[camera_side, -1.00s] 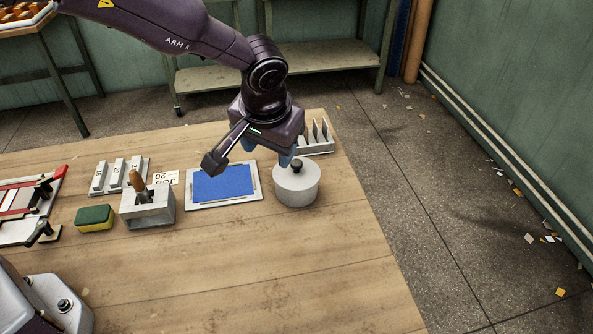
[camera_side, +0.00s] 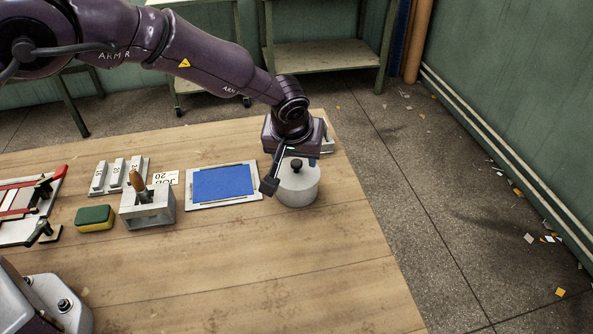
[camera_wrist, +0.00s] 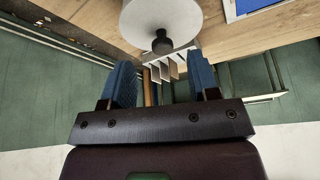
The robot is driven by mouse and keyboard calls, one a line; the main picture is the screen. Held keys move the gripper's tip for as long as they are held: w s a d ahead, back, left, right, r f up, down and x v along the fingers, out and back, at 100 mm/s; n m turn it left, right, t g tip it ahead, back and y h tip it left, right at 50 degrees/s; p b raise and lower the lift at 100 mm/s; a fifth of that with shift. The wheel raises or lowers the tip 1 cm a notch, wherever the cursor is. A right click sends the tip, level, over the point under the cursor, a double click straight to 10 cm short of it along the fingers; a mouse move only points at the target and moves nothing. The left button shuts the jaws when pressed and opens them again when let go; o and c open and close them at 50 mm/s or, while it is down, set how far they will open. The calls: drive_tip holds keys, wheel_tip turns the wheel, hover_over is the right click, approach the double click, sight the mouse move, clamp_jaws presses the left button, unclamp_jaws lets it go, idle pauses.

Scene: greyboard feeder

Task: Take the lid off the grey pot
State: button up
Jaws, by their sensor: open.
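The grey pot (camera_side: 298,192) stands near the right edge of the table with its lid on. The lid has a dark knob (camera_side: 296,164). In the wrist view the pale round lid (camera_wrist: 145,18) and its knob (camera_wrist: 162,42) are at top centre, ahead of and between my fingers. My gripper (camera_wrist: 162,82) is open and empty, its two blue fingers spread wide apart.
A blue pad in a pale frame (camera_side: 223,184) lies left of the pot. A rack with upright plates (camera_wrist: 165,68) stands behind the pot, close to my gripper. A grey block with a wooden-handled tool (camera_side: 148,207) and a green-yellow sponge (camera_side: 95,218) are farther left. The table front is clear.

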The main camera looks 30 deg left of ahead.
sight(297, 162)
drive_tip(key=x, duration=0.4)
drive_tip(key=shift+a, duration=0.15)
drive_tip(key=c, duration=1)
drive_tip(key=shift+r, duration=0.1)
